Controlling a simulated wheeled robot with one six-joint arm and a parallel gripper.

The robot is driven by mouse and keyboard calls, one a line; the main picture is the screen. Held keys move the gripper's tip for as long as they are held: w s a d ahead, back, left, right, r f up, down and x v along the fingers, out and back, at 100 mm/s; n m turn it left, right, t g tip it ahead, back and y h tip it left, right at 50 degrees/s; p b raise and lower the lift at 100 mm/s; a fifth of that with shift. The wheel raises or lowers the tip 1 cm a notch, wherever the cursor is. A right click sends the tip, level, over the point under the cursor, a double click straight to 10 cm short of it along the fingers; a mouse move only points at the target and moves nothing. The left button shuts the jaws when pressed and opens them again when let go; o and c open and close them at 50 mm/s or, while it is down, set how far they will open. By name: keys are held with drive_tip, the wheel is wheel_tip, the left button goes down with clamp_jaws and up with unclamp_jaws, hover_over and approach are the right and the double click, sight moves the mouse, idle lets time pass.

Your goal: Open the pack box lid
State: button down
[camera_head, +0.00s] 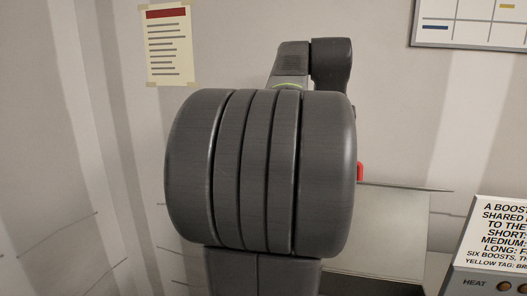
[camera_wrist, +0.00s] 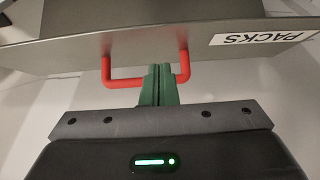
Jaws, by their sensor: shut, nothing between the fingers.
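The pack box shows in the wrist view as a grey metal panel (camera_wrist: 230,58) with a white "PACKS" label (camera_wrist: 262,35), upside down in the picture. A red U-shaped handle (camera_wrist: 122,83) stands out from the panel. My gripper (camera_wrist: 158,70) has green fingers that are shut together with nothing between them. The fingers cross the middle of the handle bar, with their tips between its two posts; I cannot tell whether they touch it. In the head view my arm hides most of the box; a bit of red (camera_head: 360,171) shows beside it. Whether the lid is raised is unclear.
A slanted sign panel (camera_head: 500,235) with text and round knobs stands at the right in the head view. A paper notice (camera_head: 167,45) and a chart (camera_head: 470,22) hang on the wall behind. A pale grey surface (camera_head: 385,235) lies right of my arm.

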drive_tip(key=w+f, duration=0.2)
drive_tip(key=shift+w+d+f, duration=0.2)
drive_tip(key=shift+d+f, duration=0.1)
drive_tip(key=shift+d, duration=0.05)
drive_tip(key=shift+w+d+f, duration=0.1)
drive_tip(key=shift+w, duration=0.4)
drive_tip(key=shift+s, duration=0.1)
